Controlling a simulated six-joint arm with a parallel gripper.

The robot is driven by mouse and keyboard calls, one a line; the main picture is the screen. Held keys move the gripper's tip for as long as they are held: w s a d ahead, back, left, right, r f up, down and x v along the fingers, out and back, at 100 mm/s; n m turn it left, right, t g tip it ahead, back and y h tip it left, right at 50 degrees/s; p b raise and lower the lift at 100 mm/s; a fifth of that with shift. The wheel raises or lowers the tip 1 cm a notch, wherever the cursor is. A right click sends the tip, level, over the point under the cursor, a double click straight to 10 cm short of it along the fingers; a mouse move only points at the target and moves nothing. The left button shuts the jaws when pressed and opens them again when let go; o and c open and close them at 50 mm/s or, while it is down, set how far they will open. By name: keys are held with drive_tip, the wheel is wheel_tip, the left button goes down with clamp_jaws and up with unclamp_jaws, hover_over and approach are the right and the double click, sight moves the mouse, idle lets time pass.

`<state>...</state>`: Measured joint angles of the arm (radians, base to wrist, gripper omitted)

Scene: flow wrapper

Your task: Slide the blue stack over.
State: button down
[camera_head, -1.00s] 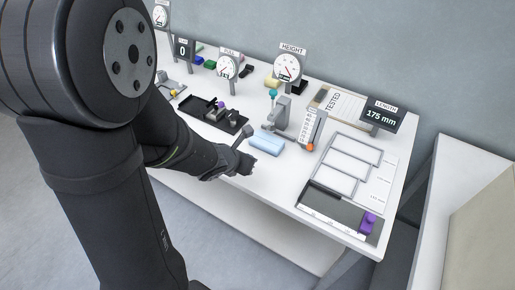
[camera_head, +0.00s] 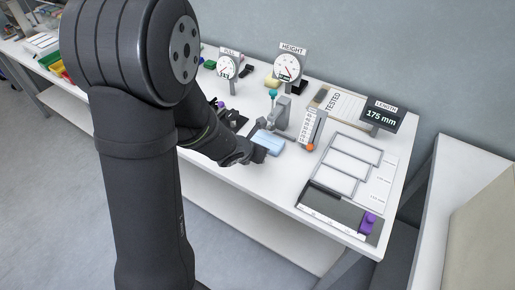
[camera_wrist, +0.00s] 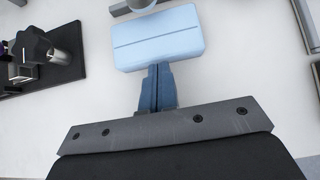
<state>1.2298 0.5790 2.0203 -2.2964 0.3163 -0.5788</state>
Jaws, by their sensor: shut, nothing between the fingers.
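The blue stack (camera_head: 269,142) is a light blue block with a thin seam line, lying on the white table in front of the height gauge (camera_head: 285,72). In the wrist view the stack (camera_wrist: 158,38) lies straight ahead of my gripper (camera_wrist: 158,70). My gripper (camera_head: 258,153) is shut and empty, its fingertips at the stack's near long edge. They touch or nearly touch it; I cannot tell which. In the head view my gripper hides part of the stack's near side.
A grey post fixture with a teal knob (camera_head: 273,93) and a scale plate with an orange knob (camera_head: 310,147) stand beyond the stack. A black tray (camera_wrist: 62,72) is to the left. Outlined frames (camera_head: 350,163) and a purple slider (camera_head: 368,221) lie right.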

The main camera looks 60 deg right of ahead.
sight(265, 142)
drive_tip(key=d, duration=0.3)
drive_tip(key=shift+d, duration=0.15)
drive_tip(key=shift+a, duration=0.4)
drive_tip(key=a, duration=0.3)
drive_tip(key=v, duration=1)
drive_tip(key=shift+f, duration=0.1)
